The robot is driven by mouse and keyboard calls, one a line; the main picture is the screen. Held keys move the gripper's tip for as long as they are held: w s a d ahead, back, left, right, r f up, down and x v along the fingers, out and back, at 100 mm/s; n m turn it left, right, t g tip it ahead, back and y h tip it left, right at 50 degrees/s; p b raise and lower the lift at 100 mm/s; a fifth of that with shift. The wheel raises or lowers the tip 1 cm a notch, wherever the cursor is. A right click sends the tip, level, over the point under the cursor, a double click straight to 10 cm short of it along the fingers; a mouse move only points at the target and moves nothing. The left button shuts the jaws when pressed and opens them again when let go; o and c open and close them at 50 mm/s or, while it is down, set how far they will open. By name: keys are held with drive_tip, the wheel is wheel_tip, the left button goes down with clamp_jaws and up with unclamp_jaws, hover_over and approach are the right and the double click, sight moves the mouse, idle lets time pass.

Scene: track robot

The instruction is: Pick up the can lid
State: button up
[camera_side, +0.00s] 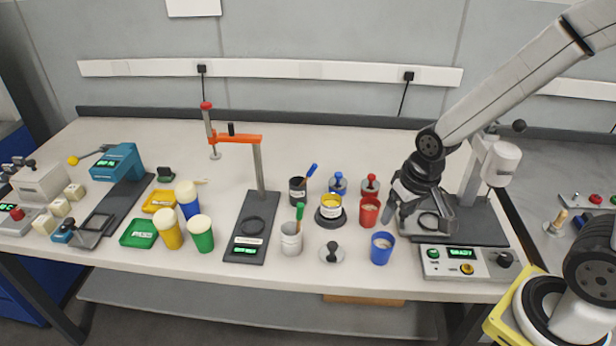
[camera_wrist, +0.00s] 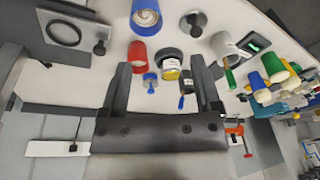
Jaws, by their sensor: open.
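The likely can lid (camera_side: 332,253) is a flat grey disc with a black knob, lying on the table near its front edge. It also shows at the top of the wrist view (camera_wrist: 194,24). A yellow-banded open can (camera_side: 331,207) stands behind it on a round black base; the wrist view shows this can (camera_wrist: 171,66) too. My gripper (camera_side: 416,220) is open and empty, to the right of the lid and can, near the right-hand station. In the wrist view my gripper's fingers (camera_wrist: 161,68) are spread wide, with nothing held between them.
A red cup (camera_side: 369,211) and a blue cup (camera_side: 381,247) stand between lid and gripper. A white cup with a green brush (camera_side: 291,240) stands left of the lid. A black station (camera_side: 460,222) lies at the right. An orange-armed post (camera_side: 258,170) rises at left.

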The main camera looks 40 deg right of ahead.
drive_tip(key=w+a+f+m+g, duration=0.1)
drive_tip(key=w+a+f+m, duration=0.1)
drive_tip(key=w+f+m, duration=0.4)
drive_tip(key=m+g+y, duration=0.1)
drive_tip(key=m+y, duration=0.1)
drive_tip(key=m, duration=0.8)
hover_over(333, 244)
drive_tip(key=d, duration=0.1)
wheel_tip(333, 244, down, 4)
drive_tip(key=shift+r, duration=0.25)
drive_tip(key=shift+s+f, duration=0.1)
drive_tip(key=shift+a+f, duration=0.15)
drive_tip(key=shift+f, duration=1)
drive_tip(key=shift+a+f, duration=0.25)
drive_tip(key=shift+f, duration=1.05)
drive_tip(key=shift+a+f, duration=0.2)
drive_tip(key=shift+f, duration=1.05)
